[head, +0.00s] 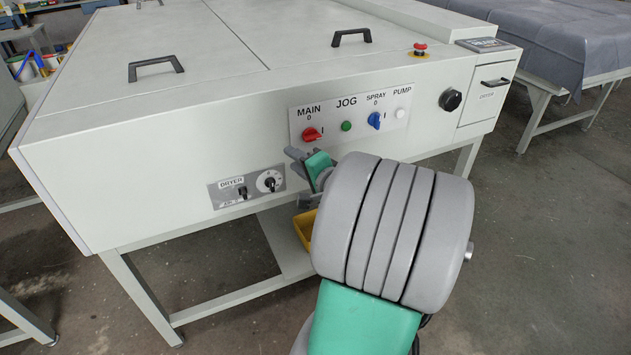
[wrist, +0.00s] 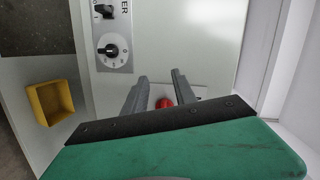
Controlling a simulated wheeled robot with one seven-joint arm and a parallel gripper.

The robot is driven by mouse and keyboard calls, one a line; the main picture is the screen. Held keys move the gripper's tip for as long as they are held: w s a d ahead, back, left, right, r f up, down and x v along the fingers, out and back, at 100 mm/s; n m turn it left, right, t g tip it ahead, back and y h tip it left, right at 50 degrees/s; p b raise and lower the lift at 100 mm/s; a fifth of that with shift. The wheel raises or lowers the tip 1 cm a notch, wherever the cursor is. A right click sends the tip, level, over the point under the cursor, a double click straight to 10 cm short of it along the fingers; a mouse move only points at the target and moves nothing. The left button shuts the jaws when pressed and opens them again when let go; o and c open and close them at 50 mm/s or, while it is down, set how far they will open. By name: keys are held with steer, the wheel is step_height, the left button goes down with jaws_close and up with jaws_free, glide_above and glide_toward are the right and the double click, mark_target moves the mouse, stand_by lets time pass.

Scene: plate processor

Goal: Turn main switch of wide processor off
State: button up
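The wide processor (head: 200,160) is a large pale cabinet on legs. Its red main switch (head: 312,133) sits on the front panel under the label MAIN, with 0 above it and I to its right. The knob looks turned roughly sideways, toward the I. My gripper (head: 306,155) is just below and in front of this switch. In the wrist view my gripper (wrist: 160,86) is open, with its two grey fingers apart. The red switch (wrist: 165,103) shows between them, partly hidden by the dark gripper edge. I cannot tell whether the fingers touch it.
A green JOG button (head: 346,126), blue SPRAY switch (head: 375,120) and white PUMP button (head: 400,115) are right of the main switch. The DRYER panel (head: 246,187) is lower left. A yellow bin (wrist: 50,102) is below. A black knob (head: 450,100) is farther right.

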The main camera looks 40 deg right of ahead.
mark_target(314, 139)
steer(key=s+d+m+t+h+b, duration=0.1)
steer(key=s+d+m+h, duration=0.35)
steer(key=d, duration=0.35)
steer(key=shift+t+y, duration=0.3)
steer(key=shift+y, duration=0.25)
steer(key=x, duration=0.8)
steer(key=shift+w+a+f, duration=0.1)
steer(key=shift+a+f, duration=0.25)
steer(key=shift+c, duration=0.4)
jaws_close()
